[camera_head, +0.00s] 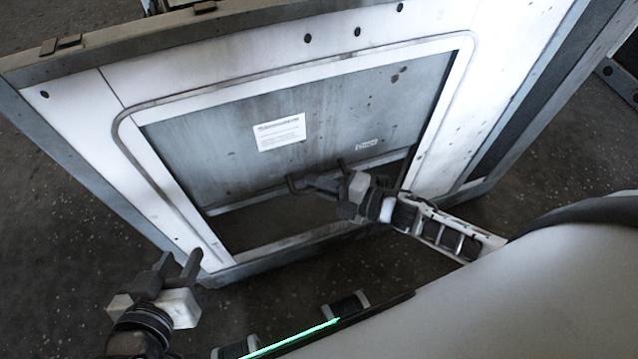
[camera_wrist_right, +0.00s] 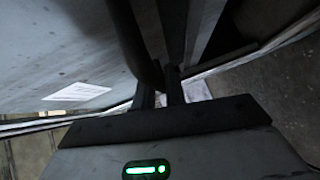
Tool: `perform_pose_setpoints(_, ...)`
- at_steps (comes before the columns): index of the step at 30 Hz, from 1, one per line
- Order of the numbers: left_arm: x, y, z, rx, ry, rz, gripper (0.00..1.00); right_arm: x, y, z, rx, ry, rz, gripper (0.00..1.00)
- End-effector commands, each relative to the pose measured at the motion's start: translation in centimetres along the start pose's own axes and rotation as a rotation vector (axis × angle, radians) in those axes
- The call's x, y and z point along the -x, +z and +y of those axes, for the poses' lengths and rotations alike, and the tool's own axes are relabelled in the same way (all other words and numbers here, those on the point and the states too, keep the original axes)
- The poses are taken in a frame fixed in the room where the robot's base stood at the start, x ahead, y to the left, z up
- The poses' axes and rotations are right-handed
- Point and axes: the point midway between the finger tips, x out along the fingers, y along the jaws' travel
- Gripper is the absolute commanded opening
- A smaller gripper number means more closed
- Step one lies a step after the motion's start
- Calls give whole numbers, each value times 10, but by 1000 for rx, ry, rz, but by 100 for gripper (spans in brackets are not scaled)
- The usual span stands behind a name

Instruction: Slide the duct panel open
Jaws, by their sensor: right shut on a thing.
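The grey duct panel (camera_head: 340,110) with a white label sits in the framed opening of the white housing (camera_head: 540,30). Its lower edge stands above the bottom of the frame, leaving a dark gap (camera_head: 265,222) through which floor shows. My right gripper (camera_head: 315,182) is at the panel's lower edge, shut on the dark handle (camera_head: 296,184). In the right wrist view, the fingers (camera_wrist_right: 161,88) are close together at the dark handle bar (camera_wrist_right: 130,40), beside the panel (camera_wrist_right: 50,50). My left gripper (camera_head: 182,260) is open and empty, near the housing's lower left corner.
A raised rim (camera_head: 122,122) runs around the opening. The housing's top edge (camera_head: 130,38) carries small brackets. Dark speckled floor (camera_head: 60,230) lies clear to the left and in front. Another dark structure (camera_head: 622,80) stands at the far right.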

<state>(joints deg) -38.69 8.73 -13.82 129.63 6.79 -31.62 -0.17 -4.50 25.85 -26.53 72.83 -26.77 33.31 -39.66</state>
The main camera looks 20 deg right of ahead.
Motion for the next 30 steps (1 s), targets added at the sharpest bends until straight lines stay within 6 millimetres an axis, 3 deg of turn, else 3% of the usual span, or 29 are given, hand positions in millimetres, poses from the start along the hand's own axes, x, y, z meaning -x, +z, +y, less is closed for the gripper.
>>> perform_pose_setpoints(4,0,0,0,0,0,0,36,0,0,2,1,4,2,0)
perform_pose_setpoints(5,0,0,0,0,0,0,36,0,0,2,1,4,2,15)
perform_pose_setpoints(7,0,0,0,0,0,0,36,0,0,1,1,3,1,34)
perform_pose_setpoints(22,0,0,0,0,0,-1,36,3,0,0,0,0,0,34)
perform_pose_setpoints(26,2,-3,0,-1,-1,2,36,18,1,0,0,-3,-2,34)
perform_pose_setpoints(30,5,-9,0,-5,-5,13,36,48,0,-1,0,-5,-1,34)
